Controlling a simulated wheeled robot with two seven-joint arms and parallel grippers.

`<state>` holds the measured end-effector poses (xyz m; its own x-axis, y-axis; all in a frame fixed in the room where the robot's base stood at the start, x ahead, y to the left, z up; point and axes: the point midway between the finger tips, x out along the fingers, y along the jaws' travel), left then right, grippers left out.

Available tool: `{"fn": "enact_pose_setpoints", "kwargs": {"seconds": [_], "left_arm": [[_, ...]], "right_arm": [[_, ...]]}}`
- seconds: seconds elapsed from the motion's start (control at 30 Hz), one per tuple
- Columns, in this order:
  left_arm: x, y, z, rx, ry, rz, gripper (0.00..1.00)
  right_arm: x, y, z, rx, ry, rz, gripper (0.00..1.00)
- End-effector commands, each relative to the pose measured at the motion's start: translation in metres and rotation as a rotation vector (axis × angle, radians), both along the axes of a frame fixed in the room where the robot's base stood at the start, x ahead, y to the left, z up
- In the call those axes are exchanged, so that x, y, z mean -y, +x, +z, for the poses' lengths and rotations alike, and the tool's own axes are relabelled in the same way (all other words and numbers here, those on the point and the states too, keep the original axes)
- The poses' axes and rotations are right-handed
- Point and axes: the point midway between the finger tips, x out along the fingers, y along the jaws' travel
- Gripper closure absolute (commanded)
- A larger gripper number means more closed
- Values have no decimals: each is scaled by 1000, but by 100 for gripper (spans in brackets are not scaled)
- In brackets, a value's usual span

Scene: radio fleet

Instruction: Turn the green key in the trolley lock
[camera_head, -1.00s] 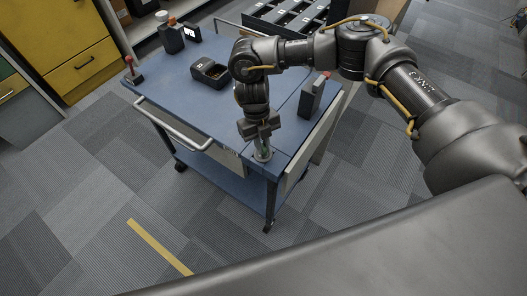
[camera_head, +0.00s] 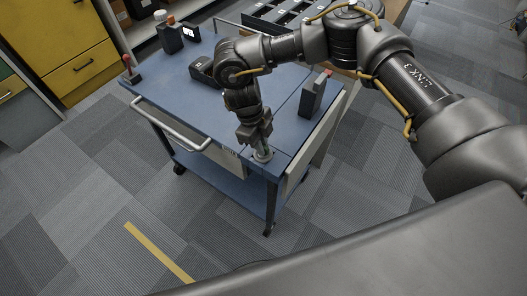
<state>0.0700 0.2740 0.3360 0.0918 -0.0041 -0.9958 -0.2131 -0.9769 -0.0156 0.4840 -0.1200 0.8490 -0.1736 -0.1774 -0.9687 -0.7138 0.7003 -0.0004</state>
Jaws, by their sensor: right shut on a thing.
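The blue trolley (camera_head: 200,105) stands in front of me, with a round metallic lock (camera_head: 262,156) at its near right corner. My right gripper (camera_head: 259,146) points down over the lock and is shut on the green key, which shows only as a small bit of green between the fingers and the lock. The gripper hides most of the key, so how far it is turned cannot be told. My left gripper is not in view.
A dark upright radio (camera_head: 312,95) stands right of my gripper. A black holder (camera_head: 203,70) sits behind my wrist. More devices (camera_head: 168,36) and a red-topped item (camera_head: 130,68) stand on the far left. Yellow drawers (camera_head: 78,65) are at the left; floor in front is clear.

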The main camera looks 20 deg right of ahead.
Motion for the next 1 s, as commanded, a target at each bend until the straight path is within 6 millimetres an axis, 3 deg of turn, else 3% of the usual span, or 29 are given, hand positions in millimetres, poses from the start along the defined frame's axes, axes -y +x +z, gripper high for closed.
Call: {"fn": "enact_pose_setpoints", "kwargs": {"seconds": [0.83, 0.87, 1.0], "left_arm": [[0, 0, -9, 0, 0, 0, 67], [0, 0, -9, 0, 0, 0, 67], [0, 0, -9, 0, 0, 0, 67]], "right_arm": [[-1, -1, 0, 0, 0, 196, 100], [-1, -1, 0, 0, 0, 195, 85], [-1, -1, 0, 0, 0, 194, 67]]}}
